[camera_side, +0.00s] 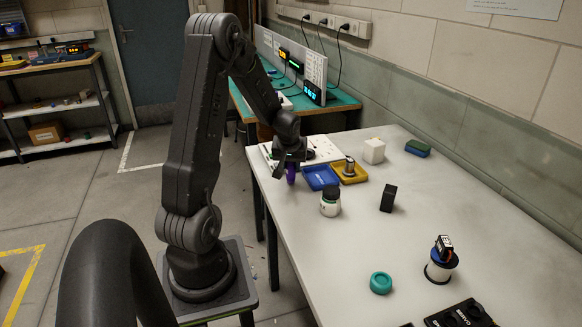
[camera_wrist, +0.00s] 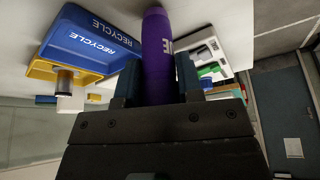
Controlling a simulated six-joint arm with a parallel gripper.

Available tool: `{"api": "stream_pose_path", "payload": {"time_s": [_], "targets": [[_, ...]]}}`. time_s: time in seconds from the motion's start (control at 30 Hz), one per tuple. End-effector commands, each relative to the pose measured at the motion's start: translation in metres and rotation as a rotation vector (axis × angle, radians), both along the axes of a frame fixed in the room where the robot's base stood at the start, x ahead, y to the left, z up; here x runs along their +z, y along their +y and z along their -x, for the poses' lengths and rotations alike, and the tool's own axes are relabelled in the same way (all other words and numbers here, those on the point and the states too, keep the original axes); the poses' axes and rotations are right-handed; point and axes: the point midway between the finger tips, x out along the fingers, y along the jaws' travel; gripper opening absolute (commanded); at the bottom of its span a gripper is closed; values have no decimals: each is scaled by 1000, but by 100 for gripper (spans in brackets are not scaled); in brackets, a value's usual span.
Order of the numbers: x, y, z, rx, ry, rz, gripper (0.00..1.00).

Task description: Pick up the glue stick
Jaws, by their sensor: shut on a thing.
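The glue stick is a purple cylinder with light lettering. In the wrist view the glue stick (camera_wrist: 158,55) stands between the two fingers of my gripper (camera_wrist: 155,82), which is shut on it. In the side view the glue stick (camera_side: 291,173) hangs below my gripper (camera_side: 290,158), near the table's left edge. Its lower end is close to the table; I cannot tell whether it touches. My fingers hide part of it.
A blue recycle tray (camera_side: 309,186) and a yellow tray (camera_side: 361,177) lie just right. A dark-capped white jar (camera_side: 330,207), black block (camera_side: 388,198), white cube (camera_side: 374,147) and teal ring (camera_side: 381,283) stand on the white table (camera_side: 480,210). The table's middle is mostly clear.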

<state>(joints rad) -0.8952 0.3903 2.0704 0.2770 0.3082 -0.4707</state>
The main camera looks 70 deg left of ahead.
Motion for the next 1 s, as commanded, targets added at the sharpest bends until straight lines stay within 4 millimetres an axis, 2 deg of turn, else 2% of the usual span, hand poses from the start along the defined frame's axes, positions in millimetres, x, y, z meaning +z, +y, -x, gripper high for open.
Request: {"api": "stream_pose_path", "payload": {"time_s": [0.3,0.5,0.63,1.0], "targets": [[61,1,-1,1,-3,-6,11],[87,1,0,1,-1,-3,11],[93,0,0,1,0,-1,11],[94,0,0,1,2,-1,11]]}}
